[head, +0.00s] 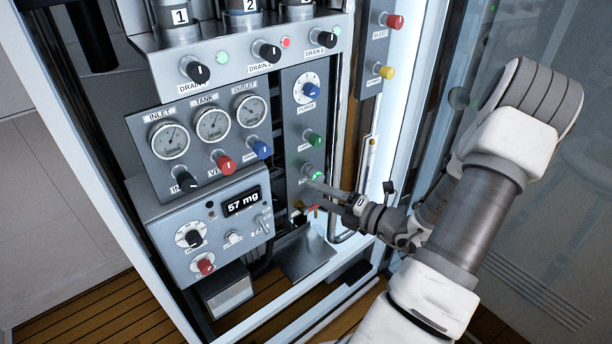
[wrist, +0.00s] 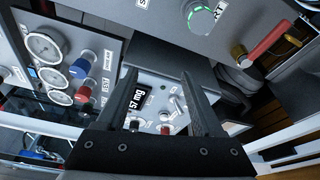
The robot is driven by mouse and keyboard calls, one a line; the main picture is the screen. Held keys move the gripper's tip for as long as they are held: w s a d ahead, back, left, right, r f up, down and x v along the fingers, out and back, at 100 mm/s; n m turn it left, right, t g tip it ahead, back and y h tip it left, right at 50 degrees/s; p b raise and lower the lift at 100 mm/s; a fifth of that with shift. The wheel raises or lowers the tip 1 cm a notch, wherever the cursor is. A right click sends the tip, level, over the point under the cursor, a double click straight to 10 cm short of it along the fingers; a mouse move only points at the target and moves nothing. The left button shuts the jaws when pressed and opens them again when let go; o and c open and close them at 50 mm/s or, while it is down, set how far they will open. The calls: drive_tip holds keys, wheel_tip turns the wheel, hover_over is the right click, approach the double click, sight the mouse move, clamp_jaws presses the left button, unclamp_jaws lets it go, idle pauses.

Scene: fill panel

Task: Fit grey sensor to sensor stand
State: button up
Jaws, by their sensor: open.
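My gripper (wrist: 160,80) is open, with its two dark fingers apart and nothing between them. In the head view my gripper (head: 314,194) is in front of the right column of the panel, near the lower green knob (head: 312,172). In the wrist view the box with the "57 mg" display (wrist: 140,98) shows beyond and between the fingers. A small grey part (head: 262,224) is at the right of that display in the head view. I cannot tell whether it is the grey sensor or part of the stand. No sensor stand can be made out for certain.
A red-handled valve (wrist: 268,42) sticks out close to my gripper. Gauges (head: 212,124) and several coloured knobs are on the panel at left. A grey metal tray (head: 306,254) is below. A clear glass pane (head: 560,180) stands at right behind my arm.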

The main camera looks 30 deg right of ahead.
sight(321, 180)
drive_tip(key=s+d+f+m+t+h, duration=0.1)
drive_tip(key=d+f+m+h, duration=0.2)
drive_tip(key=d+m, duration=0.3)
drive_tip(key=shift+s+t+h, duration=0.4)
drive_tip(key=shift+h, duration=0.2)
drive_tip(key=shift+f, duration=0.15)
drive_tip(key=w, duration=0.2)
drive_tip(key=w+b, duration=0.1)
drive_tip(key=w, duration=0.4)
drive_tip(key=shift+w+a, duration=0.35)
drive_tip(key=shift+w, duration=0.65)
drive_tip(key=shift+p, duration=0.85)
drive_tip(key=shift+c, duration=0.3)
clamp_jaws()
